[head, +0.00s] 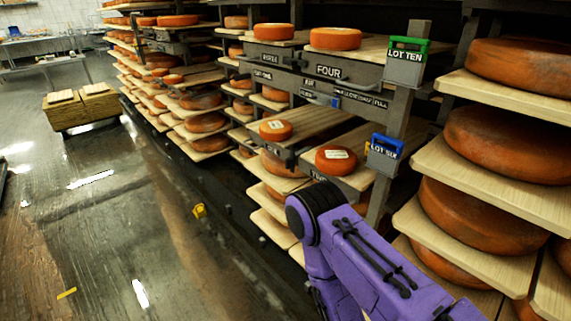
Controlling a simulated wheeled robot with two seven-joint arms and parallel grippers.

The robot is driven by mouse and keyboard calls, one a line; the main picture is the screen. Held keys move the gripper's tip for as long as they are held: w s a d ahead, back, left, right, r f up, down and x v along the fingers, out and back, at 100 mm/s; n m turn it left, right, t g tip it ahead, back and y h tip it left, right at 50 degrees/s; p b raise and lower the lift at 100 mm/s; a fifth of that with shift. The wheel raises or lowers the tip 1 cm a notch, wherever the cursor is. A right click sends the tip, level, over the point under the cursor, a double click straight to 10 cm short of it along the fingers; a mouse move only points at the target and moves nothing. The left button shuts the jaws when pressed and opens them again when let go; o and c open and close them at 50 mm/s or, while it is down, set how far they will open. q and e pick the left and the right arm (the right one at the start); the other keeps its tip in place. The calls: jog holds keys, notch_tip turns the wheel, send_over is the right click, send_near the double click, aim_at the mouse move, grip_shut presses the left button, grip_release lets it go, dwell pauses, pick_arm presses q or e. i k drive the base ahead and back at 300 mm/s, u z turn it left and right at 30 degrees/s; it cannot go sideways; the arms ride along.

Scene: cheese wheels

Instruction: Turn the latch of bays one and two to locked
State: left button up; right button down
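The rack's upper front beam carries a plate reading FOUR (328,71) and a plate to its left that looks like THREE (270,58). A small blue piece (335,102), perhaps a latch, is on the strip below. The lower shelf holds two orange cheese wheels with pale labels, a left one (276,130) and a right one (336,158). A dark fitting (289,157) is on the beam below them. I cannot read bay numbers one or two, or tell any latch's position. My purple arm crosses the lower right, covering part of the rack. Neither gripper shows.
A green LOT TEN box (406,64) and a blue LOT TEN box (385,150) hang on the rack post. Large cheese wheels on boards (508,183) stand close at right. A wooden crate (82,107) is far left. The wet floor at left is mostly open.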

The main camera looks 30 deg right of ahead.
aim_at(290, 162)
jog(key=u, duration=0.2)
jog(key=i, duration=1.05)
jog(key=z, duration=2.2)
